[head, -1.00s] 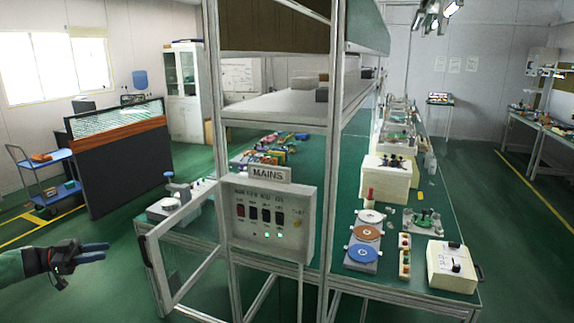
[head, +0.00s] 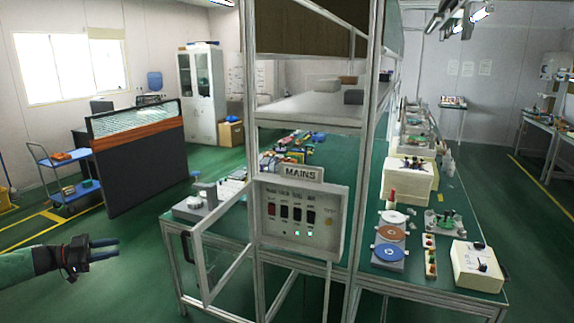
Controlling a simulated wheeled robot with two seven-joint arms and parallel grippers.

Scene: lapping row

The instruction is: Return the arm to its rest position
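My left gripper (head: 112,248) is at the lower left of the head view, on my arm coming in from the left edge. Its two dark fingers point right with a gap between them and nothing in it. It hangs over the green floor, apart from the bench and the MAINS panel (head: 274,247). My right gripper is not in the view.
The MAINS panel, with several switches and lit green lamps, is on the metal frame of the green-topped bench (head: 366,268). An open framed door (head: 197,268) juts toward my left gripper. A blue trolley (head: 66,157) and dark partition (head: 140,170) stand behind.

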